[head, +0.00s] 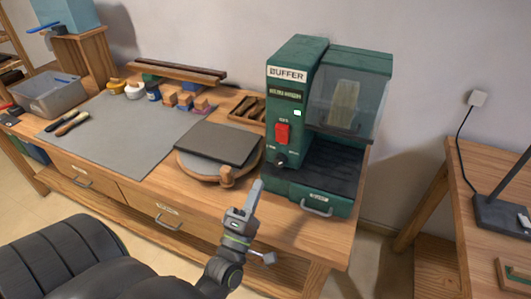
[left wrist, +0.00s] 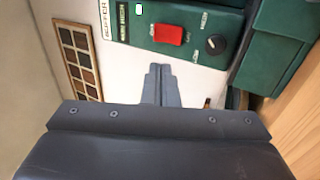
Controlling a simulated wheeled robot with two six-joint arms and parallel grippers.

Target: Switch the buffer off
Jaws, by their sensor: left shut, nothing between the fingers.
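The green buffer machine (head: 297,60) stands at the right end of the workbench, with a "BUFFER" label at its top. Its red switch (head: 282,133) is on the front panel, above a black knob (head: 280,161). A small light on the panel (head: 297,113) shows pale green-white. My left gripper (head: 257,188) is shut and empty, in front of and below the panel, apart from the switch. In the left wrist view the shut fingers (left wrist: 160,75) point toward the panel, with the red switch (left wrist: 168,34) just beyond their tips. My right gripper is not in view.
A round wooden stand with a dark plate (head: 218,142) sits left of the buffer. A grey mat (head: 120,125), a grey bin (head: 50,95) and small jars are farther left. The buffer's drawer handle (head: 317,209) sticks out at the front. A second table (head: 490,170) stands at the right.

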